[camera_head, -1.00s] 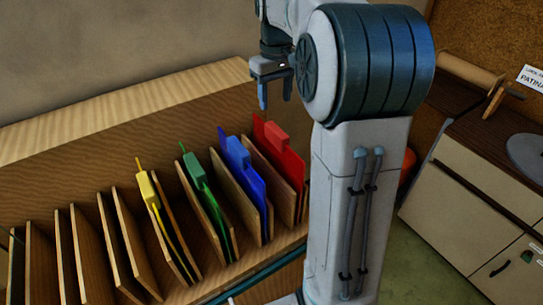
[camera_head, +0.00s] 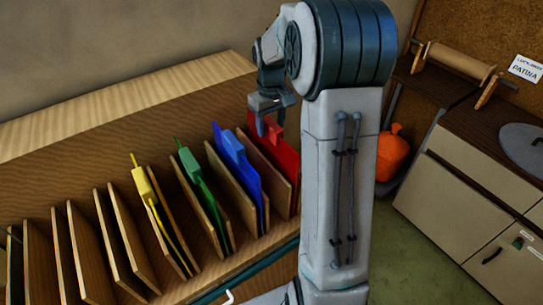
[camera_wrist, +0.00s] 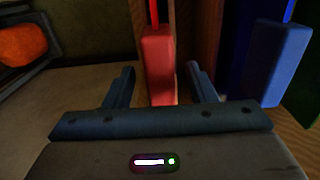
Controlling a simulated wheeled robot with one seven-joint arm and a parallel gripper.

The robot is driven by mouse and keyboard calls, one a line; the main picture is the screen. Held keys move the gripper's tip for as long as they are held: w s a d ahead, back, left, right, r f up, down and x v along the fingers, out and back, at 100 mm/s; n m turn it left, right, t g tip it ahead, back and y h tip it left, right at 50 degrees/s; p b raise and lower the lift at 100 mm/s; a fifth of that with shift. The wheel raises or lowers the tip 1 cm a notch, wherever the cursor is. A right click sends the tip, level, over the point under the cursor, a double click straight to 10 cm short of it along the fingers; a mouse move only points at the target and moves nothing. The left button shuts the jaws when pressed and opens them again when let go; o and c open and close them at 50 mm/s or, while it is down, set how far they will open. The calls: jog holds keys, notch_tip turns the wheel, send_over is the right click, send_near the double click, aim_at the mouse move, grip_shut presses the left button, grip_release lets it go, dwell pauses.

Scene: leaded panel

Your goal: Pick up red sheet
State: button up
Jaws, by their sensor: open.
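The red sheet (camera_head: 287,157) stands upright in the rightmost visible slot of the wooden rack, partly hidden behind my arm. It has a red block-shaped tab (camera_wrist: 159,62) on it. My gripper (camera_head: 268,130) is at the top of the red sheet in the head view. In the wrist view my gripper (camera_wrist: 164,88) is open, with one finger on each side of the red tab. Gaps show between the tab and both fingers, so it is not gripped.
A blue sheet (camera_head: 236,160) with a blue tab (camera_wrist: 276,65) stands just beside the red one. Green (camera_head: 199,184) and yellow (camera_head: 150,199) sheets stand farther left between wooden dividers. An orange bag (camera_head: 392,155) and a cabinet (camera_head: 470,205) are to the right.

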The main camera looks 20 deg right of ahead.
jog(key=shift+f, duration=0.85)
grip_shut()
jog(key=shift+w+r, duration=0.1)
jog(key=shift+r, duration=0.15)
